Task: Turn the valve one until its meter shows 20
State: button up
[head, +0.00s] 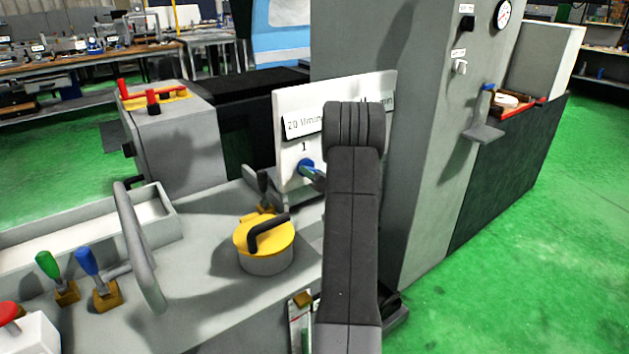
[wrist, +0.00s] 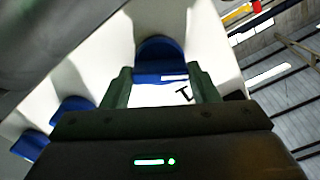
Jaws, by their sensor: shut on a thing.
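Valve one is a blue knob (head: 305,165) under the label 1 on an upright white panel (head: 292,105). Its meter (head: 303,126) above the label reads 20 l/min. My gripper (head: 315,176) is at this knob in the head view, mostly hidden behind my dark arm. In the wrist view my gripper (wrist: 160,76) has a green finger on each side of the blue knob (wrist: 159,58) and is shut on it. A second meter (head: 385,102) is partly covered by my arm, so its number is hidden. Two more blue knobs (wrist: 72,108) (wrist: 30,145) show at lower left in the wrist view.
A yellow-topped round part with a black handle (head: 264,240) stands in front of the panel. Green and blue levers (head: 48,264) (head: 87,261) and a curved grey bar (head: 138,245) are at left. A tall grey cabinet (head: 425,130) stands close at right. Green floor is open beyond it.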

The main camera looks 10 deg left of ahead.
jog(key=shift+n+b, duration=0.5)
jog(key=shift+n, duration=0.1)
jog(key=o, duration=1)
jog(key=v, duration=1.4)
jog(key=shift+w, duration=0.1)
